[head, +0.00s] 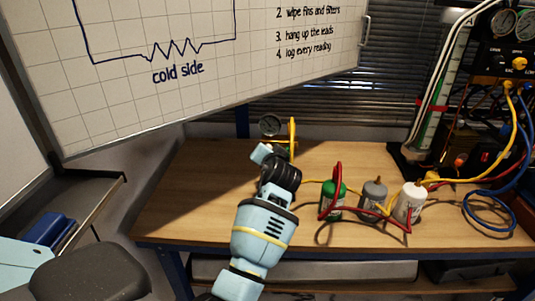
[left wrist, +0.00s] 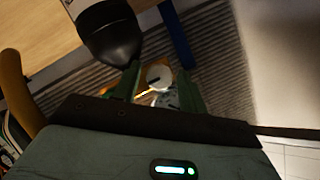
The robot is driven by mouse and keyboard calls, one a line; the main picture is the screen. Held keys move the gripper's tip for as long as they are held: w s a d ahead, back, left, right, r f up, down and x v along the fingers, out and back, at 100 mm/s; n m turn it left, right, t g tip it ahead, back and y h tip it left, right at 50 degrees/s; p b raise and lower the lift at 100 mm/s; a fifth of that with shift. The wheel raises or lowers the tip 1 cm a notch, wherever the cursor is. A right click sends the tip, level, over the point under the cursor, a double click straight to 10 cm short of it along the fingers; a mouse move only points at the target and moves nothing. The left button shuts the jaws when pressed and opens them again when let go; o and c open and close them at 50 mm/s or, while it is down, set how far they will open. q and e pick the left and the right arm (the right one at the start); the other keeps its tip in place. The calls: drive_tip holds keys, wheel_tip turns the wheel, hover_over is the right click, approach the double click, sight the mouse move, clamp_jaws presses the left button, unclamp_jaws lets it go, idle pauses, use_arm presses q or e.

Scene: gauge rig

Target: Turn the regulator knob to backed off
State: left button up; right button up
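The regulator shows as a round gauge (head: 268,125) beside an upright yellow part (head: 292,138) at the back of the bench; its knob cannot be made out in the head view. My left gripper (head: 262,153) is just in front of and below the gauge, its fingers too small to read there. In the left wrist view the fingers (left wrist: 160,90) stand apart, with a pale round face and yellow-orange parts showing between them, seemingly beyond the tips. A dark rounded part (left wrist: 112,40) lies close beside the left finger; I cannot tell what it is. My right gripper is out of view.
Green (head: 332,198), grey (head: 373,196) and white (head: 409,203) bottles with red and yellow hoses stand right of my arm. A gauge panel (head: 512,45) stands at the right. A whiteboard (head: 130,100) hangs over the left side. The bench (head: 190,195) is bare at left.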

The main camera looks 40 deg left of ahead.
use_arm(q)
drive_tip(key=shift+o, duration=0.5)
drive_tip(key=v, duration=0.8)
drive_tip(key=shift+f, duration=0.1)
